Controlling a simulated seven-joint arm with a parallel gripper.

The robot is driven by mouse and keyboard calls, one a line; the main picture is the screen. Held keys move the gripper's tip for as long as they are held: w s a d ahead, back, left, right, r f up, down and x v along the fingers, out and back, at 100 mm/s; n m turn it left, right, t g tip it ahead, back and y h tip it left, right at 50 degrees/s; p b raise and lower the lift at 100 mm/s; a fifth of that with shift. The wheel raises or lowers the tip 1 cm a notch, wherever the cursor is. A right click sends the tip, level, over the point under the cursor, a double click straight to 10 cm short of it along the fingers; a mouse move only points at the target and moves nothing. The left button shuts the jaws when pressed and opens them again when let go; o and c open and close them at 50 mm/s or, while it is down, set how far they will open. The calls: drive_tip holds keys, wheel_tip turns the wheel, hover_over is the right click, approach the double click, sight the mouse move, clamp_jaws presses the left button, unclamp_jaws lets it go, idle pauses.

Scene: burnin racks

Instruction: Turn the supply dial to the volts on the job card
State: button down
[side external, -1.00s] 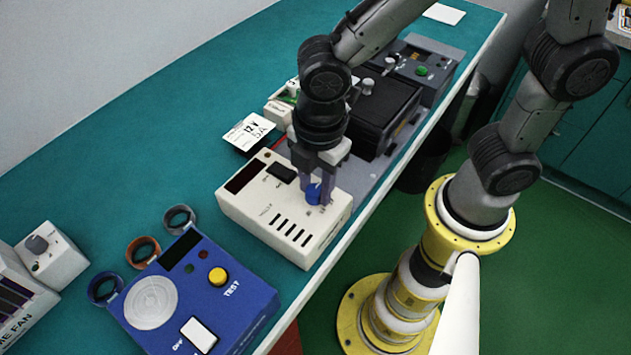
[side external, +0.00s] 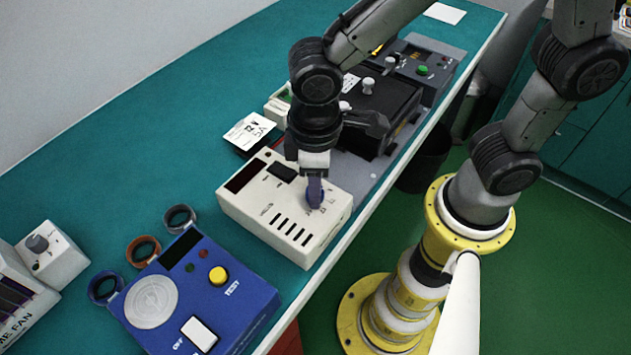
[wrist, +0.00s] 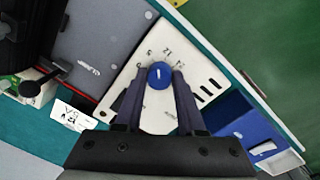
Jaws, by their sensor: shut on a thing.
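The supply (side external: 250,205) is a cream box with a dark display and several slots. Its blue dial (wrist: 159,74) sits among small printed numbers, one of which looks like 12. The dial's white pointer line points nearly straight up in the wrist view, toward the marks there; I cannot tell exactly which mark it meets. My gripper (side external: 316,192) is shut on the dial from above, one finger on each side, and mostly hides it in the side view. The job card (side external: 248,131) stands behind the supply and reads 12 V, 5A.
A blue test box (side external: 195,300) with a yellow button stands at the near left, with several coloured rings (side external: 143,251) behind it. A black unit (side external: 385,110) stands on a grey plate to the right. Bare green bench lies at the back left.

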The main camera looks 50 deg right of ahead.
drive_tip(key=shift+m, duration=2.2)
drive_tip(key=c, duration=0.5)
unclamp_jaws()
drive_tip(key=r, duration=1.4)
drive_tip(key=shift+a, duration=0.35)
